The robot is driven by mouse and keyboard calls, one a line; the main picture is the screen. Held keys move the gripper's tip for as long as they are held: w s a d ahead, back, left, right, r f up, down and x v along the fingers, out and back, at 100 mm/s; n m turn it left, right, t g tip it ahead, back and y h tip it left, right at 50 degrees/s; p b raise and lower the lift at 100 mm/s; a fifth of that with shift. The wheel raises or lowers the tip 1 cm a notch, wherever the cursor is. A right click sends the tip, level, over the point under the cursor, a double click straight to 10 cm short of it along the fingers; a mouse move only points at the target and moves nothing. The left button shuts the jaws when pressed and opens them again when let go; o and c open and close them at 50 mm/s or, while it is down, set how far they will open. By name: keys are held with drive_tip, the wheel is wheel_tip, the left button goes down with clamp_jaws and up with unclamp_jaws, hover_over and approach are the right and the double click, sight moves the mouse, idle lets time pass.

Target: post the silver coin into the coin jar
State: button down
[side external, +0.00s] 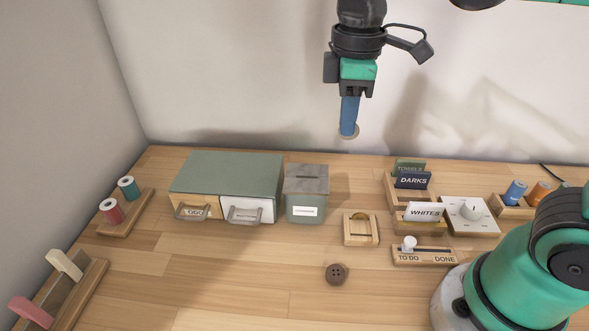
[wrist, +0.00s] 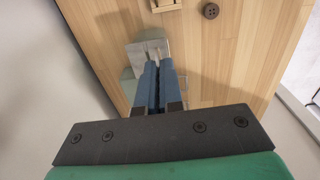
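The coin jar is a green box with a grey slotted lid (side external: 306,178) and a white label, standing upright beside the drawer cabinet. Its lid also shows in the wrist view (wrist: 136,52), partly hidden behind my fingers. My gripper (side external: 348,127) is high above the table, to the right of the jar and above its lid. Its blue fingers are shut on the silver coin (side external: 349,134), whose round lower part sticks out below the fingertips. In the wrist view my gripper (wrist: 157,66) shows its fingers close together, with the coin hard to make out between them.
A green cabinet (side external: 228,172) with two drawers stands left of the jar. A wooden holder (side external: 361,237) with a gold-coloured disc is at the jar's right front. A brown button (side external: 336,273) lies in front. Sign cards, including WHITES (side external: 425,212), stand further right.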

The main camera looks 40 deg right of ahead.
drive_tip(key=w+a+f, duration=0.1)
drive_tip(key=w+f, duration=0.5)
drive_tip(key=f, duration=0.3)
drive_tip(key=shift+w+f, duration=0.2)
drive_tip(key=shift+f, duration=0.05)
drive_tip(key=shift+a+f, duration=0.1)
drive_tip(key=shift+f, duration=0.8)
idle(2.0)
drive_tip(key=shift+c, duration=2.3)
unclamp_jaws()
wheel_tip(320, 180, up, 7)
